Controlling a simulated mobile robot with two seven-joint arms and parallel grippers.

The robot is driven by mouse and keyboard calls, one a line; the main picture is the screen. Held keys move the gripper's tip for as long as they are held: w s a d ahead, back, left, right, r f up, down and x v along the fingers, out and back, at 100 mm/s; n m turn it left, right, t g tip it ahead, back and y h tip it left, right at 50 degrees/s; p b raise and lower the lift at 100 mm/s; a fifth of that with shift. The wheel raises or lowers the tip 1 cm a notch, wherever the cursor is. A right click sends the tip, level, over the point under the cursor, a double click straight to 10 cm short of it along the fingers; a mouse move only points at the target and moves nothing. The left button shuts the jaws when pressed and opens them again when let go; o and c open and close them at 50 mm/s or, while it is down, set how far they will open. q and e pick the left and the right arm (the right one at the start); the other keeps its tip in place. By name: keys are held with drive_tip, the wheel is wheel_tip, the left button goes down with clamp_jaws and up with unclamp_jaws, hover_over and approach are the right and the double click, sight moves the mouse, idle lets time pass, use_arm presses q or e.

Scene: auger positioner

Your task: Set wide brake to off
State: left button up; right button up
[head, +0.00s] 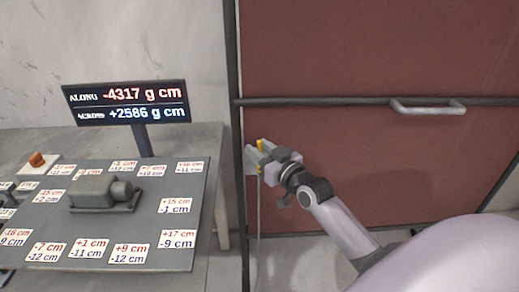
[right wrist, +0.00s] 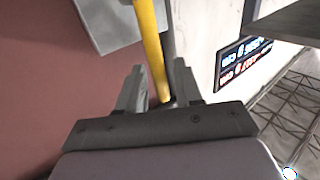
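A yellow lever (right wrist: 150,45), which I take to be the brake handle, runs down between the fingers of my right gripper (right wrist: 158,82) in the right wrist view. The fingers are open, with a visible gap on each side of the lever. A grey plate (right wrist: 105,25) is beside the lever. In the head view, a small part of the yellow lever (head: 260,144) shows at my right gripper (head: 256,158), near the dark upright post. The gripper hides most of the lever there. I see no label for the wide brake. My left gripper is not in view.
A dark red panel (head: 370,50) with a horizontal bar and grey handle (head: 428,107) stands behind my right arm. At left, a display (head: 128,103) reads -4317 and +2586 g cm, above a dark board (head: 150,232) with number cards and a grey device (head: 103,191).

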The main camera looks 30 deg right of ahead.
drive_tip(key=shift+w, duration=0.25)
clamp_jaws()
